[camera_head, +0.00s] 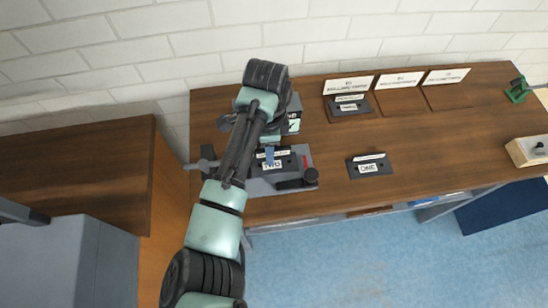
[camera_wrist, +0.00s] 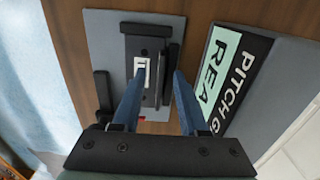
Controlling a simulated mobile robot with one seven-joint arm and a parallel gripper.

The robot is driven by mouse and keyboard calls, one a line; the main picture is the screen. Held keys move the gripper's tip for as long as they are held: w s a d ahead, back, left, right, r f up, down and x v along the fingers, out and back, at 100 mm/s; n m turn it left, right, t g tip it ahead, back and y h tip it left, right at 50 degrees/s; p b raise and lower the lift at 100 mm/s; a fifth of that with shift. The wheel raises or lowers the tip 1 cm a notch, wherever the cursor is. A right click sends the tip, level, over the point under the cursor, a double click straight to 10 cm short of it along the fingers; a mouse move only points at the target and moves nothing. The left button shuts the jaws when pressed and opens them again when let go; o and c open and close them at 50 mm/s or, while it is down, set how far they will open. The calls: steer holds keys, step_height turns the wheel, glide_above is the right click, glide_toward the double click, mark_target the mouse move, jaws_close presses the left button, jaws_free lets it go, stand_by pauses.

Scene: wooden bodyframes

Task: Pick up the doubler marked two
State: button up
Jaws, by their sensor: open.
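The doubler marked two (camera_head: 272,165) is a dark plate with a white label reading TWO, lying in a grey fixture (camera_head: 262,188) near the table's front left. In the wrist view a dark plate with a white label (camera_wrist: 133,72) sits on the grey fixture base, partly hidden by my fingers. My gripper (camera_wrist: 159,76) is open, with its two blue fingers over the plate, one on each side of a raised dark bar. I cannot tell whether they touch it. In the head view my arm covers part of the fixture, and a blue fingertip (camera_head: 269,154) shows at the doubler.
A doubler marked ONE (camera_head: 370,167) lies on the wooden table to the right. A pitch gauge sign (camera_wrist: 228,75) stands close beside my right finger. Three labelled places line the back, the left one (camera_head: 348,107) holding a dark plate. The table's right middle is clear.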

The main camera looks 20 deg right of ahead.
jaws_close()
stand_by(1.4)
